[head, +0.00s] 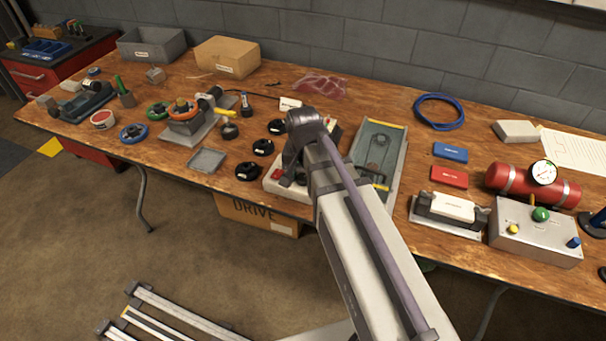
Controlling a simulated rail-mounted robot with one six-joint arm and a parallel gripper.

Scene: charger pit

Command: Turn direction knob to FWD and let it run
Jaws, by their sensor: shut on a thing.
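A pale control box (272,186) sits at the middle of the bench, near its front edge. Small red parts show on its top, and my arm covers much of it. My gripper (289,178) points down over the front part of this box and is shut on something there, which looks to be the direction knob. The knob itself is hidden behind the jaws and wrist. The knob's setting and the FWD mark cannot be read from here.
Several black round parts (247,172) lie just left of the box. A grey-green tray (398,135) stands close on the right. Farther right are a red cylinder with a gauge (505,180) and a grey button box (535,245). A blue cable coil (438,112) lies behind.

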